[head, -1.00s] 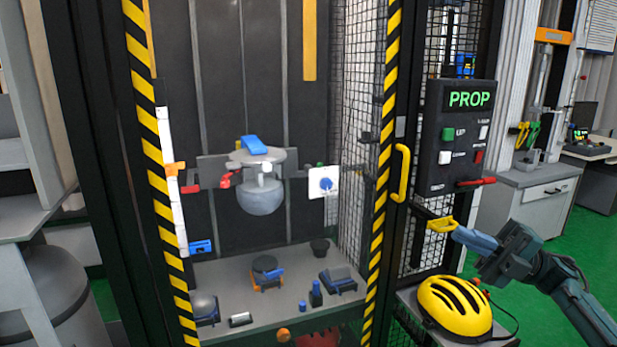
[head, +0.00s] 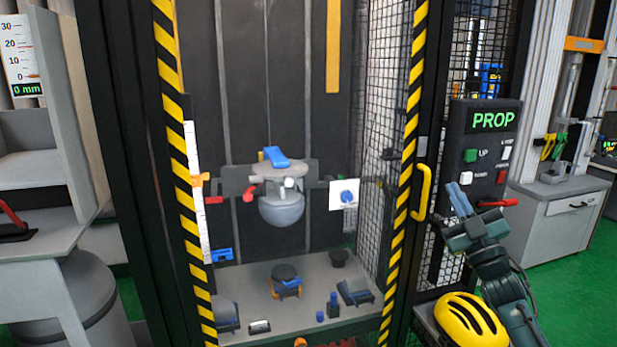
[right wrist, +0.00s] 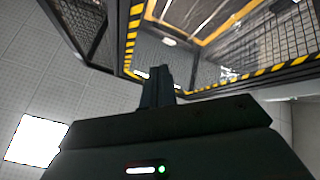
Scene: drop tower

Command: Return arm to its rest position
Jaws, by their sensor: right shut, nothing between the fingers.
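My right gripper (head: 459,199) is raised and points up, in front of the lower part of the control box (head: 486,143) that reads PROP. Its blue-grey fingers are together and hold nothing. In the right wrist view the closed fingers (right wrist: 156,86) point up toward the tower's black and yellow striped frame (right wrist: 133,36) and the ceiling. My right arm rises from the lower right, just beside a yellow helmet (head: 468,320). My left gripper is not in view.
The drop tower's striped post (head: 402,190) and yellow door handle (head: 422,192) stand just left of my right gripper. A red lever (head: 497,203) sticks out under the control box. Inside the tower, a round grey weight (head: 282,208) hangs above the base plate. Green floor (head: 590,260) is free at right.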

